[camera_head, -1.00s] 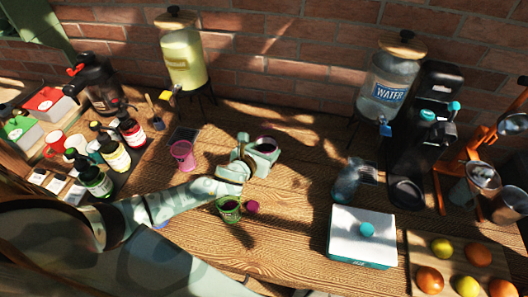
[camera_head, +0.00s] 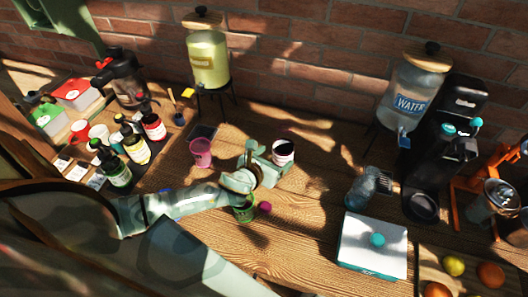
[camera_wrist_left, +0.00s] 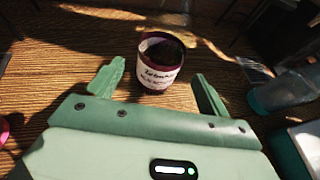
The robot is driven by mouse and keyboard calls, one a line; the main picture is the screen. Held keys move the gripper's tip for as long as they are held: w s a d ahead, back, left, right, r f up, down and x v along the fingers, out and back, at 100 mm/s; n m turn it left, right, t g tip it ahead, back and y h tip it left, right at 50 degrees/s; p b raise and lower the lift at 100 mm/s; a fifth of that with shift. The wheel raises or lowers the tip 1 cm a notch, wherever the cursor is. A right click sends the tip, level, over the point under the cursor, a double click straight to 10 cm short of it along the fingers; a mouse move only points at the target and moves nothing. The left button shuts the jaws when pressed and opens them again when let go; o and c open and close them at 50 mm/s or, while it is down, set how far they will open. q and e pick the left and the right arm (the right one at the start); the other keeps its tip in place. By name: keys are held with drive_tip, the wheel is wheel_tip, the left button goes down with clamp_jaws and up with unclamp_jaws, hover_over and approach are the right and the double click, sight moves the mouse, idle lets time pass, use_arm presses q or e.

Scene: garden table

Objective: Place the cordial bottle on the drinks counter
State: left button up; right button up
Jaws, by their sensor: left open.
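A short round container with a white label and a dark red rim and top (camera_head: 283,152) stands upright on the wooden counter (camera_head: 310,200). It appears to be the cordial bottle, but the label is too blurred to read. My left gripper (camera_head: 268,157) is open just in front of it. In the left wrist view the labelled container (camera_wrist_left: 160,62) stands beyond and between the two spread fingers (camera_wrist_left: 157,88), with a gap around it. My right gripper is not in view.
A pink cup (camera_head: 201,153), a green cup (camera_head: 243,212) and a small magenta object (camera_head: 265,207) are near my left arm. A clear tumbler (camera_head: 362,187) and white box (camera_head: 373,245) stand right. Bottles (camera_head: 135,148) crowd the left; dispensers (camera_head: 208,60) (camera_head: 411,95) stand behind.

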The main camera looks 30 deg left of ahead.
use_arm(q)
drive_tip(key=v, duration=0.7)
drive_tip(key=shift+s+p, duration=0.15)
drive_tip(key=shift+p, duration=0.2)
